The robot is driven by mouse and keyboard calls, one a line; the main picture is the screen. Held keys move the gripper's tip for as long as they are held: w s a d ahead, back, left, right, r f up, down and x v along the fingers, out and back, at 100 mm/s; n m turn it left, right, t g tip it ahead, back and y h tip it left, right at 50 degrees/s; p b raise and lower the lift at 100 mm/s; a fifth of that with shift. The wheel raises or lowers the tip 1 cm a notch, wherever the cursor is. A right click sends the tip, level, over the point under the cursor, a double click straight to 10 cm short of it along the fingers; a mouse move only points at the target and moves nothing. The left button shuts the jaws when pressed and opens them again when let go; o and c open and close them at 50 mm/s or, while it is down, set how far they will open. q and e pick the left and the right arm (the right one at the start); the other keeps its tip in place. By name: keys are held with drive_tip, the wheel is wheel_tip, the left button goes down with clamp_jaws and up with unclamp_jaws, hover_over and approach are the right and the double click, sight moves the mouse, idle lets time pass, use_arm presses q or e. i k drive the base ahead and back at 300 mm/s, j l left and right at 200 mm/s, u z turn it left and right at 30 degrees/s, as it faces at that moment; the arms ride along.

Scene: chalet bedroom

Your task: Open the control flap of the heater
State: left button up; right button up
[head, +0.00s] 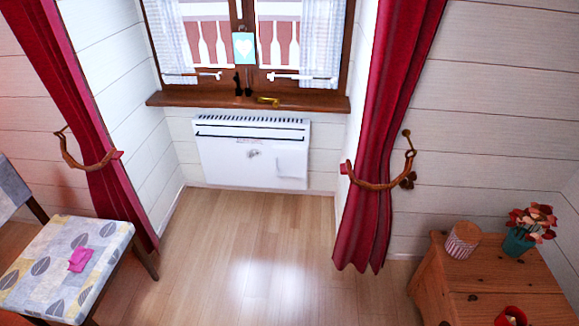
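A white panel heater (235,160) hangs on the wall below the window sill, straight ahead and some way off. A dark slotted grille runs along its top edge. A paler rectangular panel at its lower right looks like the control flap (291,164); it seems to lie flat against the front, but it is too small to be sure. A small grey mark and a label show near the middle of the front. Neither of my grippers is in the head view.
The wooden floor (235,255) before the heater is clear. A chair (60,270) with a pink item on its seat stands at left. A wooden cabinet (490,275) with a striped pot and flowers stands at right. Red curtains (365,215) hang on both sides of the alcove.

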sight(288, 160)
drive_tip(key=i+j+z, duration=0.1)
drive_tip(key=i, duration=0.35)
drive_tip(key=i+j+z, duration=0.1)
drive_tip(key=i+j, duration=0.25)
drive_tip(key=i, duration=0.1)
